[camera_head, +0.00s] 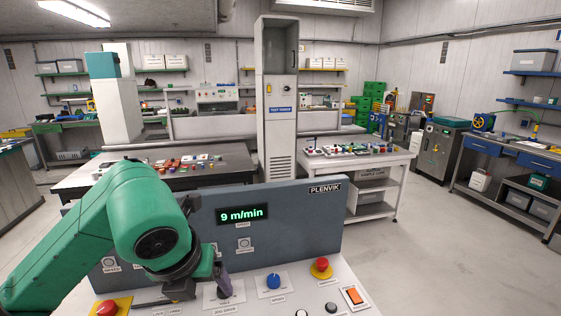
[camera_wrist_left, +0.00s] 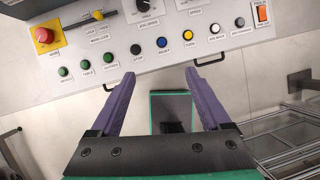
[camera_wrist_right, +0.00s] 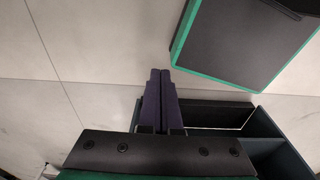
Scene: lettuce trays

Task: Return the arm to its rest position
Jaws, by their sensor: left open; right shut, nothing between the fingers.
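My green left arm (camera_head: 150,215) reaches in from the left over the front of a control panel (camera_head: 290,205). My left gripper (camera_head: 222,278) hangs just over the panel's sloped face, beside its knobs. In the left wrist view, the left gripper (camera_wrist_left: 160,72) has its two purple fingers spread apart with nothing between them, in front of a row of coloured buttons. My right gripper (camera_wrist_right: 160,72) shows only in the right wrist view. Its fingers are together and empty, above a pale floor. The right arm is out of the head view.
The panel carries a lit display (camera_head: 242,213) reading 9 m/min, a blue knob (camera_head: 273,281), a red mushroom button (camera_head: 322,264) and an orange switch (camera_head: 354,295). Behind stand a grey tower (camera_head: 277,120) and a white table (camera_head: 385,163). Open floor (camera_head: 440,240) lies at right.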

